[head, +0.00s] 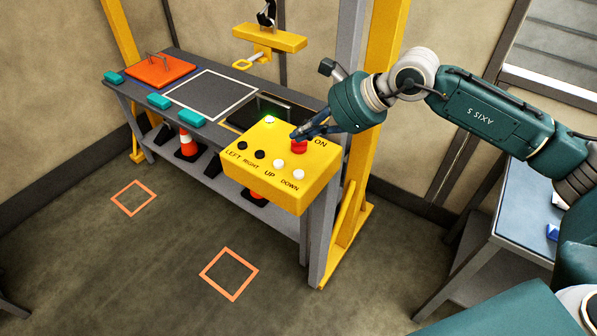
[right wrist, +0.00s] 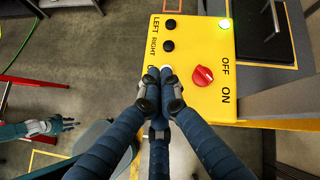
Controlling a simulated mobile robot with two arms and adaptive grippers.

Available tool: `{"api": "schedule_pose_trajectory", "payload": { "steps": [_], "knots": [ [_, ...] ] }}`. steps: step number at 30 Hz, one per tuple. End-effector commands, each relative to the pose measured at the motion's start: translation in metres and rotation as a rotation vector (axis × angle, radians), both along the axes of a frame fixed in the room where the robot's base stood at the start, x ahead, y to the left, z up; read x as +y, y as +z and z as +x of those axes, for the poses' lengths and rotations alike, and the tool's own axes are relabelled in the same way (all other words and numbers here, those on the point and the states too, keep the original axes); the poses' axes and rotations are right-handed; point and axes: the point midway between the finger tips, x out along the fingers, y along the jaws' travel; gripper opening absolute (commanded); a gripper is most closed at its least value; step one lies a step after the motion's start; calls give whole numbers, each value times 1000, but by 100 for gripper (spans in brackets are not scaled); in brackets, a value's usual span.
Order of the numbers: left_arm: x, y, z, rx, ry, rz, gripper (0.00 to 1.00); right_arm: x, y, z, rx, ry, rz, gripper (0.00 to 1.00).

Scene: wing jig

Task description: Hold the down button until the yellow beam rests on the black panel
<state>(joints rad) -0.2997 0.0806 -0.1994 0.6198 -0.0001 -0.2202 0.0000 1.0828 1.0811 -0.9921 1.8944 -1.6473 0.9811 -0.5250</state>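The yellow beam (head: 270,38) hangs from a dark hook above the bench, clear of the panels. A black panel (head: 240,122) with a handle lies on the bench behind the yellow control box (head: 305,188). A white-outlined dark area (head: 210,95) lies left of it. The white DOWN button (head: 299,174) and white UP button (head: 281,163) are on the box. My right gripper (head: 296,135) is shut and empty above the box, by the red knob (head: 299,147). In the right wrist view its fingertips (right wrist: 167,74) overlap the UP button; DOWN is hidden. My left gripper (right wrist: 62,125) is small there.
A green light (head: 270,119) is lit on the box, near black LEFT and RIGHT buttons. An orange panel (head: 160,70) and teal blocks (head: 191,118) are on the bench. A yellow post (head: 375,90) stands behind my right wrist. A blue-topped table (head: 530,205) is at right.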

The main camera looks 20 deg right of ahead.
Motion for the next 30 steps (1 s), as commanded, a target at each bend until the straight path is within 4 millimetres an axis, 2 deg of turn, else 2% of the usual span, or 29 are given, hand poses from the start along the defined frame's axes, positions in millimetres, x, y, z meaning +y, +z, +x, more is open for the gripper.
{"api": "schedule_pose_trajectory", "payload": {
  "steps": [8, 22, 24, 30],
  "knots": [
    [0, -2, 0, 0, -1, -1, 40, 1, -4, 0, 0, 1, 3, 0],
    [-1, -23, 0, 0, -1, -1, 40, 1, -65, -1, 1, 1, 5, 0],
    [-1, -36, 0, -1, -1, -1, 40, 1, -76, 0, -1, 1, 5, 0],
    [-1, -47, 0, -1, -1, -1, 40, 2, -87, 0, -1, 2, 6, 0]
  ]
}}
